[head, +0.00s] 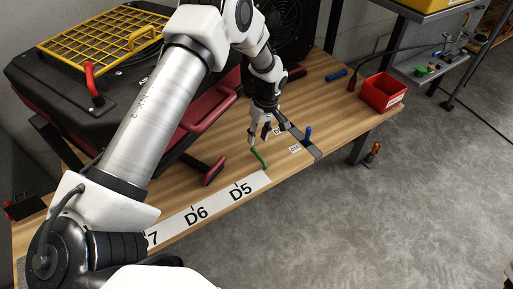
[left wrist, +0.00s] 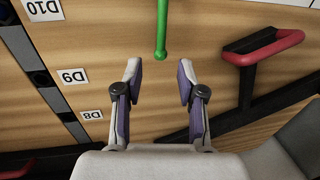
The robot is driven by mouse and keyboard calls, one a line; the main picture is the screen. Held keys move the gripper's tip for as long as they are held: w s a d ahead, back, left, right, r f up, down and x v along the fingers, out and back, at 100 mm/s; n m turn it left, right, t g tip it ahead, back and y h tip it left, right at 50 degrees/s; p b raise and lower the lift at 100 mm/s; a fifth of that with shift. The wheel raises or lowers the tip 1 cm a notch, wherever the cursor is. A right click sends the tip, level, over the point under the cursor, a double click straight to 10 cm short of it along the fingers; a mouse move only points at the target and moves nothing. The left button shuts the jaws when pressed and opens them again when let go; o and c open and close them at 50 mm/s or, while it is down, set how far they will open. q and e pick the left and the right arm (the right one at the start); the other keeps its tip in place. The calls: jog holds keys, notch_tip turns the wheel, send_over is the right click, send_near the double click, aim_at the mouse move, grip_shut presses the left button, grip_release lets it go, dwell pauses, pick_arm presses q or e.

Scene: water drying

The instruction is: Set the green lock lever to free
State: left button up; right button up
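The green lock lever (head: 259,157) is a thin green bar with a rounded end, near the front edge of the wooden bench. In the left wrist view the green lever (left wrist: 161,30) comes down from the top edge, its rounded end just ahead of the gap between my fingers. My left gripper (head: 259,137) is above the bench beside the lever. In the left wrist view my left gripper (left wrist: 159,78) has its two purple-lined fingers apart with nothing between them. The lever's far end is cut off there. My right gripper does not show.
A red-handled lever (head: 214,171) lies to the left, and a blue lever (head: 307,135) stands to the right by a dark slotted strip. A red bin (head: 382,92) sits at the bench's right end. A black machine with a yellow grate (head: 100,40) stands behind my left arm.

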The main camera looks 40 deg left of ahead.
aim_at(259, 158)
pick_arm(q)
jog(key=f, duration=0.3)
jog(key=s+f, duration=0.1)
jog(key=f, duration=0.1)
jog(key=shift+a+b, duration=0.25)
jog(key=shift+b, duration=0.15)
jog(key=shift+r, duration=0.1)
grip_shut()
